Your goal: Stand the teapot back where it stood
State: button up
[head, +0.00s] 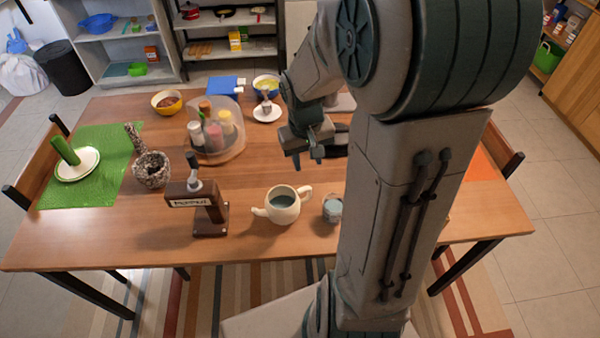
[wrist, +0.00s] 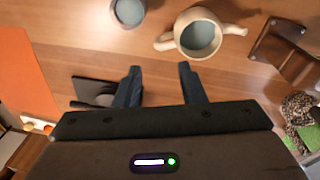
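The cream teapot (head: 283,204) stands upright on the wooden table near its front edge, with a spout on one side and a handle on the other. Its top is open and shows a blue-grey inside. In the wrist view the teapot (wrist: 198,34) is at the top, beyond my fingertips and apart from them. My gripper (head: 318,155) is above the table, behind the teapot in the head view. In the wrist view my gripper (wrist: 159,72) has its two fingers spread with bare table between them.
A small blue-grey cup (head: 333,209) stands right of the teapot. A dark dispenser (head: 210,212) stands to its left. A round tray of spice jars (head: 238,150), a stone mortar (head: 151,170) and a green mat (head: 100,185) lie further left. My arm hides the table's right part.

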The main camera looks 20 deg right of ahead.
jog(key=s+a+r+n+t, duration=0.1)
jog(key=s+a+r+t, duration=0.1)
jog(key=s+a+r, duration=0.5)
jog(key=s+r, duration=0.3)
jog(key=s, duration=0.1)
jog(key=shift+s+t+y, duration=0.3)
jog(key=shift+y, duration=0.1)
